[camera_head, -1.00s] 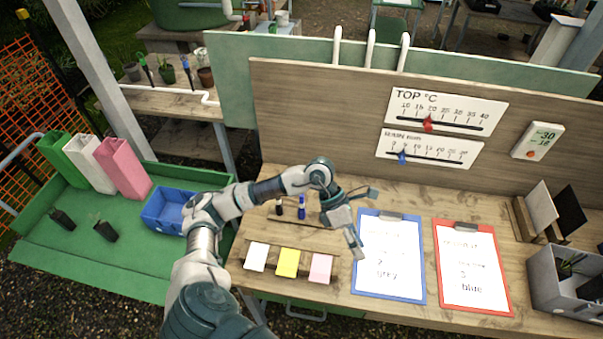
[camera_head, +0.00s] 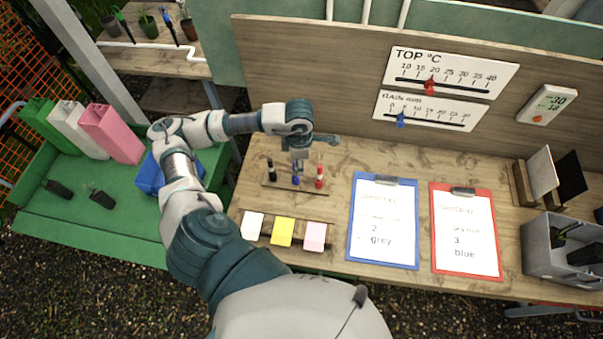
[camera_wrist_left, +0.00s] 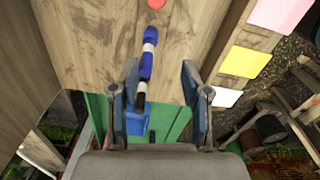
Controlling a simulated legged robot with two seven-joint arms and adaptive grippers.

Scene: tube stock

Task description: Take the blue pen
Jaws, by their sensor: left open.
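The blue pen (camera_head: 296,181) stands upright in the middle of a wooden holder (camera_head: 283,189), between a black pen (camera_head: 271,170) and a red pen (camera_head: 320,177). My left gripper (camera_head: 299,162) is over the holder, right above the blue pen, and partly hides its top. In the left wrist view the blue pen (camera_wrist_left: 147,62) shows between the lines of the two spread fingers (camera_wrist_left: 159,75), nearer the left one. The gripper is open and empty; I cannot tell whether a finger touches the pen. My right gripper is not in view.
White, yellow (camera_head: 282,232) and pink cards lie in front of the holder. A blue clipboard (camera_head: 354,235) and a red clipboard (camera_head: 436,240) lie to the right. A wooden back panel (camera_head: 300,60) stands behind. A green tray (camera_head: 110,240) and blue bin are at left.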

